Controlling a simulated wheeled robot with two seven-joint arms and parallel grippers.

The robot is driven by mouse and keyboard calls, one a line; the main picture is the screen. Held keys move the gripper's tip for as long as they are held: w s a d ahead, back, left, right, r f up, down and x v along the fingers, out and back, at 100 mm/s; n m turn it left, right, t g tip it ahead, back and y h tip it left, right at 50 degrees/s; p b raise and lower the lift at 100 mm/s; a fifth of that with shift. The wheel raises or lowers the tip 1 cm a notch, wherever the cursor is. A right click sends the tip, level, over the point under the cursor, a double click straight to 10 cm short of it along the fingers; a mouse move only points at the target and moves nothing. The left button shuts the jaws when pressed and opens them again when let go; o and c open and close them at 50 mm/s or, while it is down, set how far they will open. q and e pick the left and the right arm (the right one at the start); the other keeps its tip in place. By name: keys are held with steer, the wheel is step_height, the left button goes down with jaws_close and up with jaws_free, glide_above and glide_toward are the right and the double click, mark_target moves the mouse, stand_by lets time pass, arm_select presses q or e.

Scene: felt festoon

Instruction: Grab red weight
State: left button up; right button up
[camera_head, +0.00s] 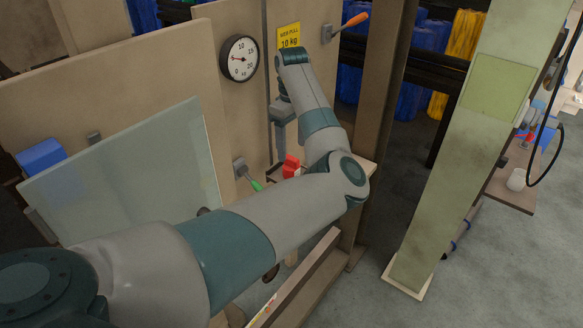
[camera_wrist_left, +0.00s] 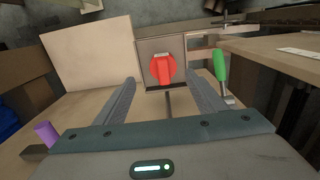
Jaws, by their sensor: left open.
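The red weight (camera_head: 291,166) shows small in the head view, on the wooden rig just below my left gripper (camera_head: 281,140), and my forearm passes close in front of it. In the left wrist view the red weight (camera_wrist_left: 163,70) is a round red piece with a raised grip, in front of a grey-brown backing. My left gripper (camera_wrist_left: 161,84) is open, with its two fingers either side of the line to the weight. The weight appears ahead of the fingertips, and I see no contact. My right gripper is in neither view.
A green-handled lever (camera_wrist_left: 219,64) stands close to the right of the weight in the wrist view. A dial gauge (camera_head: 239,58), a yellow sign (camera_head: 289,37) and an orange-handled lever (camera_head: 354,21) are on the rig above. A clear pane (camera_head: 130,175) leans at left.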

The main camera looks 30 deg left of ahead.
mark_target(292, 157)
arm_select(q)
steer(key=shift+s+f+p, duration=0.1)
steer(key=shift+f+p, duration=0.15)
steer(key=shift+p, duration=0.05)
steer(key=f, duration=0.1)
steer(key=f+p, duration=0.1)
steer(key=f, duration=0.1)
steer(key=shift+s+d+p, duration=0.1)
steer(key=shift+s+p, duration=0.15)
steer(key=shift+p, duration=0.15)
steer(key=shift+f, duration=0.7)
steer(key=c, duration=1.3)
steer(key=shift+c, duration=0.2)
steer(key=shift+r, duration=0.15)
